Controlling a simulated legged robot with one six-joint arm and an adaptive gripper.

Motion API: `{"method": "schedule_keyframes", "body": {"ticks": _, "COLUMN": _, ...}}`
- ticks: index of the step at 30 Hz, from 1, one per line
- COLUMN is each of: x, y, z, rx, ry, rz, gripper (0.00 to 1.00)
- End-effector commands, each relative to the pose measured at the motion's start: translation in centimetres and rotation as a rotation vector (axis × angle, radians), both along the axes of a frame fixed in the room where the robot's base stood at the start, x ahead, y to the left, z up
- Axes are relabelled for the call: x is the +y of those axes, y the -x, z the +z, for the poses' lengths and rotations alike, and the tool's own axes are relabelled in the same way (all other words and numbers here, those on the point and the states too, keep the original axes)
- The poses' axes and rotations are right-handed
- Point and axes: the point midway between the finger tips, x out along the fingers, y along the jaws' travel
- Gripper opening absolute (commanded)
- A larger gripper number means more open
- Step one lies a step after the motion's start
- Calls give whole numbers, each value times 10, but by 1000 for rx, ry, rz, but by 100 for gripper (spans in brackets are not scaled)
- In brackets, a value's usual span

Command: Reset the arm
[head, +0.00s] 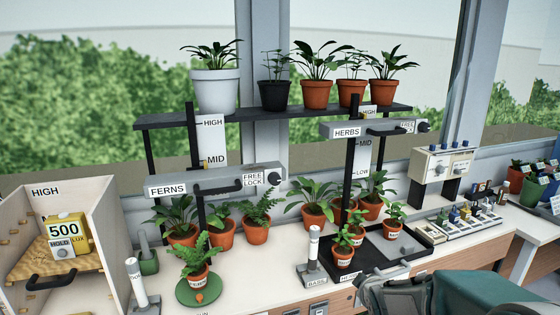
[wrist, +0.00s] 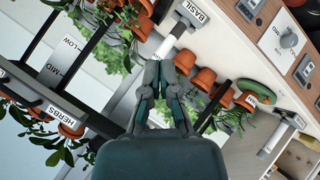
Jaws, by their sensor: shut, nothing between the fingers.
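My gripper (wrist: 159,66) is in the wrist view with its two fingers close together and nothing between them. Beyond the fingertips in that view is a white-topped post (wrist: 166,46) by a BASIL label; I cannot tell the gap between them. In the head view, grey and dark green parts of my arm (head: 480,290) fill the bottom right corner. The fingertips cannot be made out there.
The bench holds a BASIL post (head: 313,247), a dark herb tray (head: 385,262), a fern on a green disc (head: 200,296) and a lux meter (head: 68,235) in an open box. A shelf (head: 290,116) bears several pots. Grow-light bars labelled FERNS (head: 215,178) and HERBS (head: 350,130) hang over plants.

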Motion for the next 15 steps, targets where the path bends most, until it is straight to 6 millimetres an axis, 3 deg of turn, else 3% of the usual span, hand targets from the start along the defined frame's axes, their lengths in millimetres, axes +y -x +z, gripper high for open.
{"method": "schedule_keyframes", "body": {"ticks": 1, "x": 2, "y": 13, "z": 15, "rx": 15, "ry": -33, "rz": -37, "gripper": 0}}
{"method": "schedule_keyframes", "body": {"ticks": 6, "x": 8, "y": 62, "z": 45, "rx": 95, "ry": -160, "rz": -173, "gripper": 0}}
{"method": "schedule_keyframes", "body": {"ticks": 15, "x": 24, "y": 163, "z": 78, "rx": 239, "ry": -390, "rz": -409, "gripper": 0}}
